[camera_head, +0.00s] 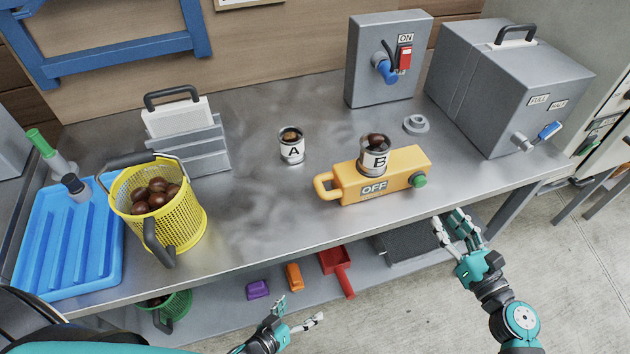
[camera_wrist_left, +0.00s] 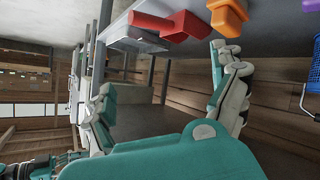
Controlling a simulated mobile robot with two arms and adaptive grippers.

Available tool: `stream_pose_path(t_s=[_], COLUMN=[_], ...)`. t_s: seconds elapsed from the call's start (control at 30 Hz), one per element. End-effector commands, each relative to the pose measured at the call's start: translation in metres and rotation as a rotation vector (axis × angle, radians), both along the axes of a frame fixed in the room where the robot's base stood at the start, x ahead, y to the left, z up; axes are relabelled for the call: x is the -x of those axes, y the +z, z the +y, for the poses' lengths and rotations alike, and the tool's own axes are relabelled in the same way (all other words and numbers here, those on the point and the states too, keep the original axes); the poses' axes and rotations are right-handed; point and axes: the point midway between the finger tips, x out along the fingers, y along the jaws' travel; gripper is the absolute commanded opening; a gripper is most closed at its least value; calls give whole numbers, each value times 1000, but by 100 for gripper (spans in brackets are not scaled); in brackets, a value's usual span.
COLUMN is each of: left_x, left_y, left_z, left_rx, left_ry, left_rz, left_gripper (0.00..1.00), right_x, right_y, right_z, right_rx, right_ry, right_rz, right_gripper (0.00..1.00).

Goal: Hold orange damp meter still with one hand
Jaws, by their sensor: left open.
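The orange damp meter (camera_head: 350,180) is a yellow-orange box with a loop handle at its left end, an OFF display and a green knob. It lies on the steel bench, and cup B (camera_head: 374,160) stands on top of it holding brown chestnuts. My left gripper (camera_head: 299,309) is open and empty in front of the bench, low and apart from the meter; its spread fingers also show in the left wrist view (camera_wrist_left: 165,87). My right gripper (camera_head: 457,228) has its fingers apart and empty, just off the bench's front edge, right of and below the meter.
Cup A (camera_head: 291,150) stands left of the meter. A yellow basket of chestnuts (camera_head: 187,222) and a blue tray (camera_head: 70,240) are at the left. A grey switch box (camera_head: 372,85) and a large grey tank (camera_head: 490,100) stand behind. A red scoop (camera_head: 337,268) lies on the lower shelf.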

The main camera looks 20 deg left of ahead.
Motion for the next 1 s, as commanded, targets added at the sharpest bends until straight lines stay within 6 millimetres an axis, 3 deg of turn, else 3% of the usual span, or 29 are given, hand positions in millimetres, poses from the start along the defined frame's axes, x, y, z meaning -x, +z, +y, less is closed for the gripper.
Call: stream_pose_path(t_s=[0.1, 0.2, 0.4, 0.5, 0.67, 0.8, 0.83, 0.87, 1.0], left_x=[-26, -37, -27, -20, -57, -96, -107, -115, -141], left_y=[63, 117, 227, 285, 367, 431, 439, 435, 396], left_z=[-28, -52, -99, -112, -80, -36, -29, -28, -28], left_rx=[159, 297, 547, 610, 522, 327, 245, 181, -19], left_ry=[-58, -138, -393, -530, -513, -445, -459, -494, -647], left_rz=[-135, -221, -306, -334, -549, -780, -811, -801, -649], left_gripper=[95, 95, 95, 95, 95, 95, 95, 95, 95], right_x=[0, 0, 0, 0, 0, 0, 0, 0, 0], right_y=[0, 0, 0, 0, 0, 0, 0, 0, 0], right_z=[0, 0, 0, 0, 0, 0, 0, 0, 0], right_rx=[0, 0, -1, -1, 0, 0, 0, 0, 0], right_ry=[0, 0, 0, 0, 0, 0, 0, 0, 0], right_rz=[0, 0, 1, 1, 0, 0, 0, 0, 0], right_gripper=[38, 38, 38, 38, 38, 38, 38, 38, 38])
